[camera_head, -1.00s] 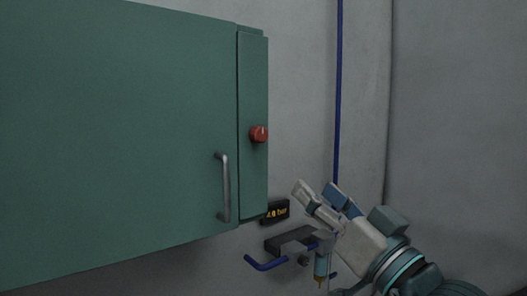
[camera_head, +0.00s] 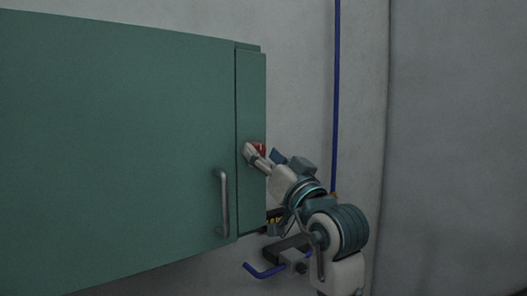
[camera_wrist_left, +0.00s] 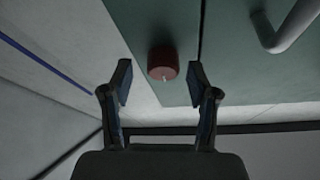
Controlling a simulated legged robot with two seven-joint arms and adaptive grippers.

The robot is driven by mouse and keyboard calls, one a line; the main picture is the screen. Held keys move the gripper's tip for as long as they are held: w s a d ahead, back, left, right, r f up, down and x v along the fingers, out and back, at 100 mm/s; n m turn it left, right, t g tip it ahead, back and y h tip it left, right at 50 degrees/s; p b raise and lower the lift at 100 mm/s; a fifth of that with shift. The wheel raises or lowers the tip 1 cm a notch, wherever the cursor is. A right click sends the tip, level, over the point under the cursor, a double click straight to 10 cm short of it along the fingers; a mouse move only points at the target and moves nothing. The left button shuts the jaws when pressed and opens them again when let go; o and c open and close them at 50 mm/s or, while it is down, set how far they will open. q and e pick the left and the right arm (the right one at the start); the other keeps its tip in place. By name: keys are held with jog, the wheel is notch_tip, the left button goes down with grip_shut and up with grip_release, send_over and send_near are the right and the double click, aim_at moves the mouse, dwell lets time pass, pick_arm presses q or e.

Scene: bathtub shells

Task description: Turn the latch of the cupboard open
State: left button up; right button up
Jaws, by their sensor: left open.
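The green cupboard (camera_head: 120,140) hangs on the wall with its door shut. Its latch, a red round knob (camera_head: 259,147), sits on the narrow strip right of the door and is partly hidden by my gripper. The knob (camera_wrist_left: 162,62) also shows in the left wrist view, with a pale mark on its face. My left gripper (camera_head: 265,157) is at the knob, open. In the left wrist view its fingers (camera_wrist_left: 159,82) stand on either side of the knob's line, with gaps on both sides; nothing is held. My right gripper is out of view.
A grey bar handle (camera_head: 222,202) is on the door, left of the knob. Below the cupboard are a small dark display (camera_head: 273,217), partly hidden, and a blue lever (camera_head: 262,271). A blue pipe (camera_head: 337,90) runs up the wall at right.

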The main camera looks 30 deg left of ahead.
pick_arm(q)
jog(key=shift+w+d+r, duration=0.1)
jog(key=shift+r, duration=0.05)
jog(key=shift+c, duration=0.3)
jog(key=shift+a, duration=0.3)
jog(key=c, duration=0.4)
jog(key=shift+a, duration=0.1)
grip_shut()
